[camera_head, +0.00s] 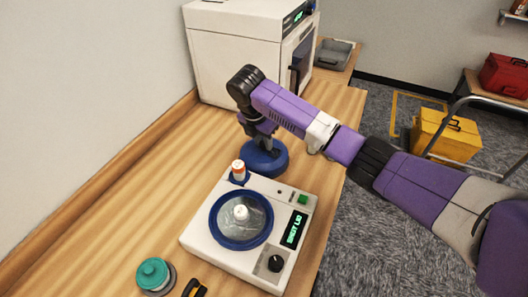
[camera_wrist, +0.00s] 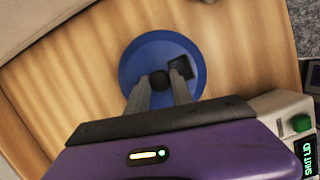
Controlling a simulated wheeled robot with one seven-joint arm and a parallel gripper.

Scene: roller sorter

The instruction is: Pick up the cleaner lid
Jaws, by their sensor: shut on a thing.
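The cleaner lid, a round blue disc (camera_head: 264,160) with a dark knob, is behind the white machine on the wooden counter. It also shows in the wrist view as a blue disc (camera_wrist: 150,50). My gripper (camera_head: 266,142) points down over its middle. In the wrist view the two grey fingers (camera_wrist: 160,88) are closed on the dark knob. I cannot tell whether the lid rests on the counter or is slightly raised. The white machine (camera_head: 207,235) has an open, blue-rimmed round bowl (camera_head: 216,233) with a white hub. Its green display (camera_head: 293,229) reads "SHUT LID".
An orange-and-white small bottle (camera_head: 238,171) stands at the machine's back corner, close to my gripper. A teal-topped jar (camera_head: 153,273) is at the front left. A large white appliance (camera_head: 232,55) stands behind. The counter left of the machine is clear.

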